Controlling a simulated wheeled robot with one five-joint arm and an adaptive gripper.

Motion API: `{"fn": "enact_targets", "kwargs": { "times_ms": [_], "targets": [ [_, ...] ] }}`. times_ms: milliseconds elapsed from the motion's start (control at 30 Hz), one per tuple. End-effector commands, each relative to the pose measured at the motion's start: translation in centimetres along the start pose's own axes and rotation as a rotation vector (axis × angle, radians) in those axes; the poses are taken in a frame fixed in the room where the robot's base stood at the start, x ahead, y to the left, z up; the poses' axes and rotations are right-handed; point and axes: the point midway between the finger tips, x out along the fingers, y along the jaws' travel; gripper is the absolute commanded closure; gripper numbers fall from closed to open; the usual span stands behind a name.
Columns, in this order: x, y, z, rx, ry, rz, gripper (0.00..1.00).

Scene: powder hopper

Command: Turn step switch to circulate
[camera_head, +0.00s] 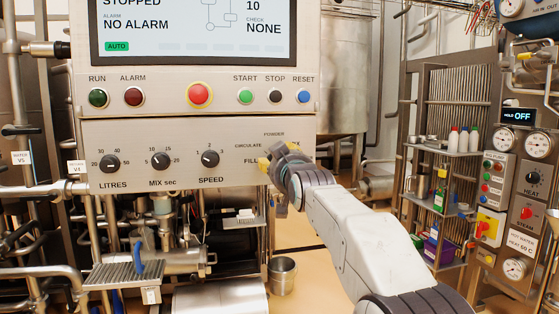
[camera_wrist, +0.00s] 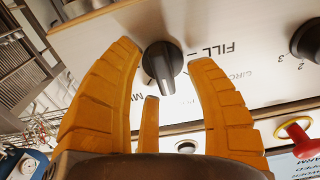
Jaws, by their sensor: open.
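The step switch is a black knob (camera_wrist: 162,62) on the pale control panel, seen upside down in the wrist view. FILL, part of CIRCULATE and parts of other labels are printed around it. Its ridge runs down the picture, roughly towards the POWDER lettering; I cannot tell the exact setting. My gripper (camera_wrist: 166,62) is open, with orange fingers on either side of the knob and visible gaps at both sides. In the head view my gripper (camera_head: 277,156) is at the panel's lower right and hides the knob. CIRCULATE, POWDER and FILL labels show beside it.
The LITRES (camera_head: 110,163), MIX sec (camera_head: 160,161) and SPEED (camera_head: 210,159) knobs sit left of my gripper. Push buttons and a red emergency button (camera_head: 199,94) are above. A metal bucket (camera_head: 282,275) stands below, and a shelf rack (camera_head: 440,150) is at right.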

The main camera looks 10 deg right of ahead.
Motion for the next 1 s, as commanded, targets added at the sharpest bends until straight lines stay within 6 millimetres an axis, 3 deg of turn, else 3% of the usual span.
{"fn": "enact_targets", "kwargs": {
  "times_ms": [333,900,1000],
  "targets": [
    [0.17,0.00,0.05,0.000,-0.001,0.000,0.48],
    [0.14,-0.03,0.02,0.000,0.000,0.000,0.99],
    [0.14,-0.04,0.01,0.000,0.000,-0.001,1.00]
  ]
}}
